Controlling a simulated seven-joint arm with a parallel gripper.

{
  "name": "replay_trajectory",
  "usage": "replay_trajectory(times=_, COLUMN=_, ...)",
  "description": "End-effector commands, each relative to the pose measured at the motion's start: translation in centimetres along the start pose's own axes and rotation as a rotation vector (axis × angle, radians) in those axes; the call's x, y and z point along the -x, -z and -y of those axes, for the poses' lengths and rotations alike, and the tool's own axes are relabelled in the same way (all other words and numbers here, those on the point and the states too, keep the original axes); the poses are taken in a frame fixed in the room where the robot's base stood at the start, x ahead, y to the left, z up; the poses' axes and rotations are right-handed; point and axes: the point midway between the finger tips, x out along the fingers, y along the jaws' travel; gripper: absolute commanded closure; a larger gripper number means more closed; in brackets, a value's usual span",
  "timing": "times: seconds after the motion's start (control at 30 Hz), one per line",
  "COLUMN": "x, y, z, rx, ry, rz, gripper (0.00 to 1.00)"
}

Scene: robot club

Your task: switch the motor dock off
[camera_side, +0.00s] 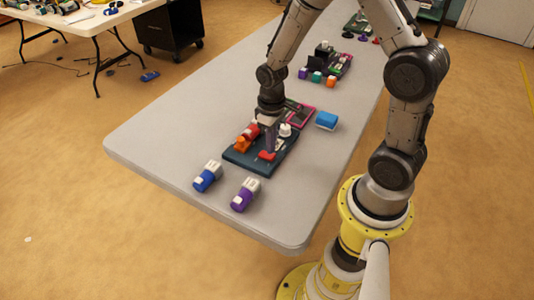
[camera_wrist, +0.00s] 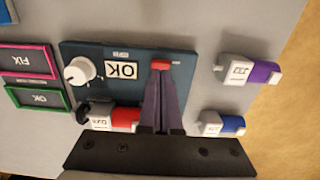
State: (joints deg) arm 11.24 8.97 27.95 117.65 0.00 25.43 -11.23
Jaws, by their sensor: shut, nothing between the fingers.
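The motor dock is a dark teal board (camera_side: 237,157), also in the wrist view (camera_wrist: 210,55). It bears a white knob (camera_wrist: 80,70), a white OK plate (camera_wrist: 122,70) and a small red switch (camera_wrist: 160,65). A red and white motor (camera_wrist: 122,119) sits on the dock beside my fingers. My gripper (camera_side: 270,151) points down over the dock, shut and empty. Its fingertips (camera_wrist: 160,73) are right at the red switch; I cannot tell whether they touch it. The switch shows in the side view (camera_side: 267,156) just below the fingertips. My fingers hide part of the dock.
A blue motor (camera_side: 207,176) and a purple motor (camera_side: 245,194) lie near the table's front edge. A light-blue block (camera_side: 327,121) lies right of the dock. FIX (camera_wrist: 27,60) and OK (camera_wrist: 38,98) trays adjoin it. Another board with coloured parts (camera_side: 328,62) stands farther back.

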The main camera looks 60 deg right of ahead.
Motion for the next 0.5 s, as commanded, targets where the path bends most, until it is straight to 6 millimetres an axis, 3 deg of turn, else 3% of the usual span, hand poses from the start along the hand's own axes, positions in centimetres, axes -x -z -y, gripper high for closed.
replay_trajectory(times=0.5, x=-0.35, y=0.01, z=0.00, rx=0.000, ry=0.000, rz=0.000, gripper=1.00)
